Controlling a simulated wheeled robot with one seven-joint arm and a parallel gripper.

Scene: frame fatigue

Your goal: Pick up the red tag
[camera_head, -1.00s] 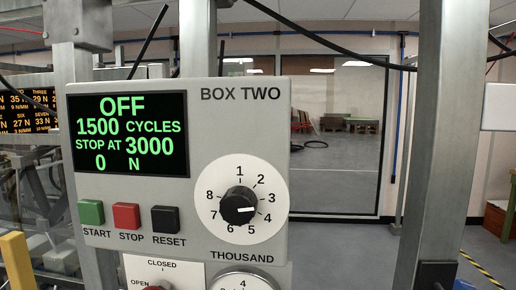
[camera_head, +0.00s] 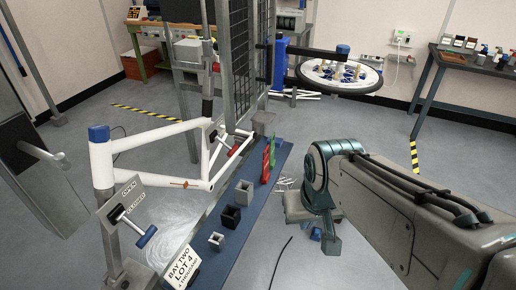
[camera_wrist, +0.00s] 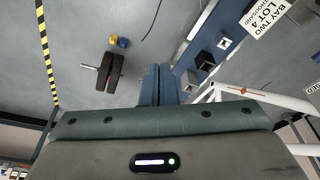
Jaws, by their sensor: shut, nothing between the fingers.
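A red upright piece (camera_head: 265,172), which looks like the red tag, stands at the far part of a long blue strip (camera_head: 205,262), beside a green piece (camera_head: 272,152). I cannot make out the red tag in the wrist view. My gripper (camera_wrist: 159,70) is shut and empty, its fingers together, with grey floor and the edge of the blue strip beyond them.
A second black box (camera_head: 230,216), a small grey box (camera_head: 216,241) and a "BAY TWO LOT 4" sign (camera_head: 181,268) stand along the strip. A mesh guard (camera_head: 240,60) rises behind.

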